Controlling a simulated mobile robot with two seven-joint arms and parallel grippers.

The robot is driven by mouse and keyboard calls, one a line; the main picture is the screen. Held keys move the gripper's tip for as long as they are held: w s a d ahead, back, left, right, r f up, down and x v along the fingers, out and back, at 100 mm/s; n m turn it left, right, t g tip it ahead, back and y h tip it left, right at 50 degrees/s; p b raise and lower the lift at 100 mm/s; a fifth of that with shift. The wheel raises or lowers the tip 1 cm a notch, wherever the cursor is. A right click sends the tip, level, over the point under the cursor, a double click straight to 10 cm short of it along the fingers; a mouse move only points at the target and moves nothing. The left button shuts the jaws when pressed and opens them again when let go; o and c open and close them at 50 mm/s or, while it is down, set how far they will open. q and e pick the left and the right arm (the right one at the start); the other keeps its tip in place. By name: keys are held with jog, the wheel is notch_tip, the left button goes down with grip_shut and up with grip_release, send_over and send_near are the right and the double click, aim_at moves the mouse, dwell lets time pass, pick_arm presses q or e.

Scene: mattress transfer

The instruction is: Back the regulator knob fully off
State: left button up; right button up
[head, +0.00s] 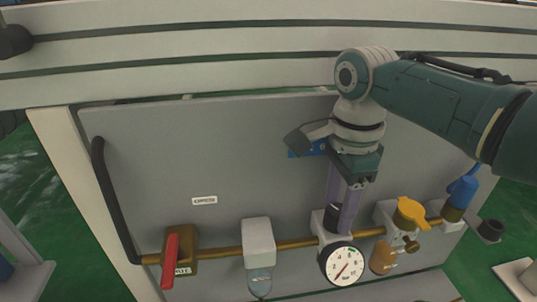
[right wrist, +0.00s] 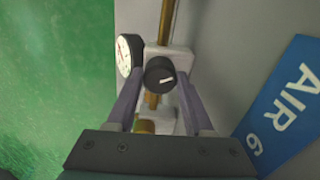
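The regulator knob (head: 333,217) is a short black cylinder on top of the pale regulator body (head: 320,226), above a round white pressure gauge (head: 341,264). In the right wrist view the knob (right wrist: 159,75) shows end-on with a white mark, and the gauge (right wrist: 130,55) is beside it. My right gripper (head: 342,210) points down at the knob. Its two fingers (right wrist: 159,78) stand on either side of the knob, with a gap visible on each side, so it looks open. The gauge needle points to the lower left. My left gripper is not in view.
A brass pipe (head: 295,243) runs along the grey panel (head: 140,140). On it are a red lever (head: 171,262), a grey filter unit (head: 258,243), a yellow valve handle (head: 410,211) and a blue fitting (head: 464,187). A blue AIR 6 label (right wrist: 288,108) lies close to the right finger.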

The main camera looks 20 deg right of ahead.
grip_shut()
